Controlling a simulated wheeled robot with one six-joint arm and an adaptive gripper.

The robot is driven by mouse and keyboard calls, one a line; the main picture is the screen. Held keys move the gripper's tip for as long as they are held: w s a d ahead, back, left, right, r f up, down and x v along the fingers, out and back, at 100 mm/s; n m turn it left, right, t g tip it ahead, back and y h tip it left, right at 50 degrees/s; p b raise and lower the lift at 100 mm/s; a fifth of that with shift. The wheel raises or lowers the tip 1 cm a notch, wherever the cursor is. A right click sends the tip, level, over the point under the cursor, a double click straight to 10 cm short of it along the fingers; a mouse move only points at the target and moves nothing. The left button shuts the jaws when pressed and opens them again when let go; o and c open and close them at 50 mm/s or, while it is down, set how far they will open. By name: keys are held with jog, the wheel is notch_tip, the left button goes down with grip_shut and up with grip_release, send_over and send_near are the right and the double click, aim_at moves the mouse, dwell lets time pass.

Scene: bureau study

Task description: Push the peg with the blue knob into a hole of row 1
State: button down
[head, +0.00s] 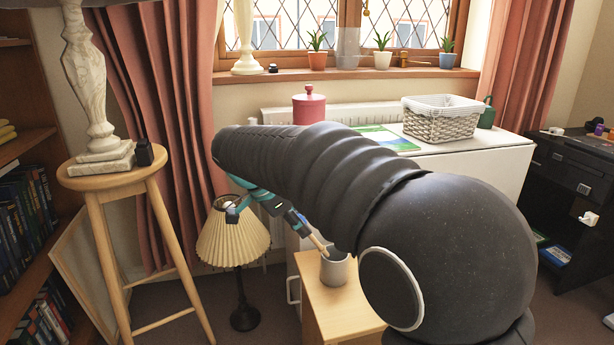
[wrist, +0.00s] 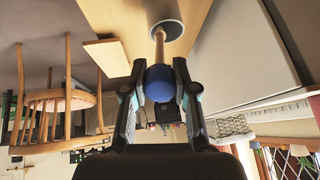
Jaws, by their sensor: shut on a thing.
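My gripper (wrist: 159,70) is shut on the blue knob (wrist: 159,84) of the peg, with one finger on each side. The peg's pale wooden shaft (wrist: 160,46) points away from the gripper to a round grey cup (wrist: 167,22). In the head view my gripper (head: 303,222) is tilted down to the right, and the shaft (head: 318,242) slants to the mouth of the grey cup (head: 335,270). Its far end is at or inside the mouth; I cannot tell how deep. The knob is not clear in the head view. I can make out no row of holes.
The cup stands on a wooden cabinet top (head: 345,306). A pale wooden slab (wrist: 107,57) shows beside it in the wrist view. A pleated lamp (head: 232,238) stands left of the gripper. A white worktop (head: 470,152) with a basket (head: 440,118) is behind my arm.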

aim_at(310, 236)
jog(key=shift+b+x, duration=1.1)
jog(key=shift+x, duration=1.4)
jog(key=shift+s+f, duration=0.1)
